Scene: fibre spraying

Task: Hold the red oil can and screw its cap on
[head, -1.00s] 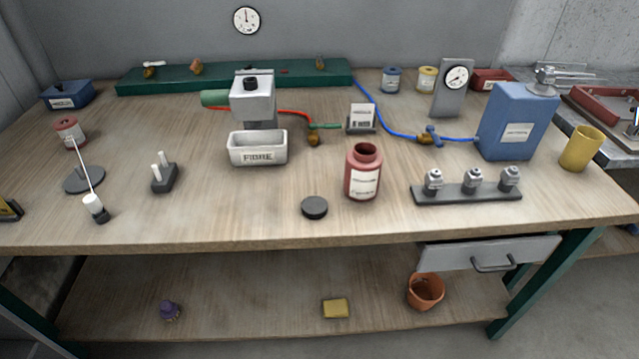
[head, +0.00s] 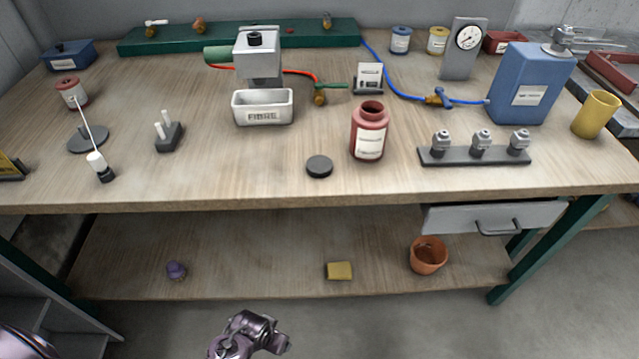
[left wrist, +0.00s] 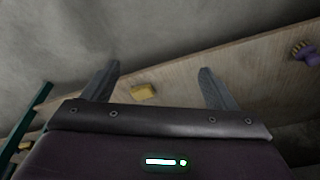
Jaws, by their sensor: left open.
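The red oil can (head: 368,143) stands upright on the workbench, right of the middle, with a white label and its dark mouth open on top. A flat black round cap (head: 319,166) lies on the bench to the left of the can and nearer the front edge. My left gripper (left wrist: 159,68) is open in the left wrist view, with nothing between its fingers; the lower shelf lies beyond them. In the head view, part of my arm (head: 245,335) shows low in front of the bench, well apart from can and cap. My right gripper is not in view.
A white FIBRE tray (head: 262,107) stands left of the can, and a rack with several grey nozzles (head: 475,156) stands to its right. A blue canister (head: 530,85) is farther right. The bench front is clear around the cap. A yellow sponge (head: 339,271) lies on the lower shelf.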

